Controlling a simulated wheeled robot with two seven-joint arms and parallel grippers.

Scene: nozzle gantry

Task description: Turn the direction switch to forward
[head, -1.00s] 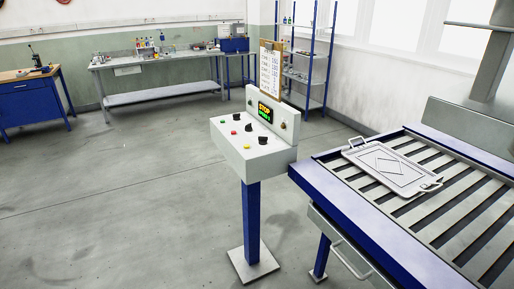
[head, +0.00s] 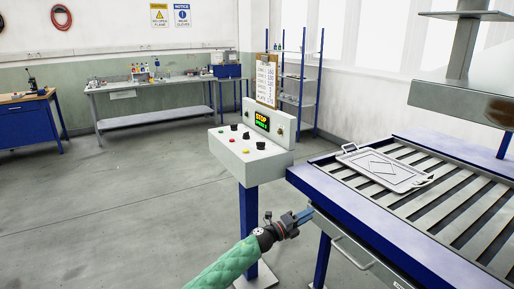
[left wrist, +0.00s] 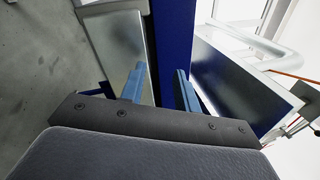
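A pale control box (head: 270,169) stands on a blue post (head: 249,210). Its sloped top has black knobs (head: 261,145) and small coloured buttons (head: 245,151). I cannot tell which knob is the direction switch or where it points. The display (head: 262,121) shows STOP in orange above a green line. My left gripper (head: 304,214) is low, right of the post and below the box, apart from the knobs. In the left wrist view its two blue fingers (left wrist: 160,78) are apart with nothing held. My right gripper is out of view.
A blue-framed slatted table (head: 340,196) with a metal tray (head: 385,169) stands close on the right, its handle (head: 352,253) sticking out in front. A clipboard (head: 267,80) rises behind the box. The floor (head: 130,210) to the left is clear.

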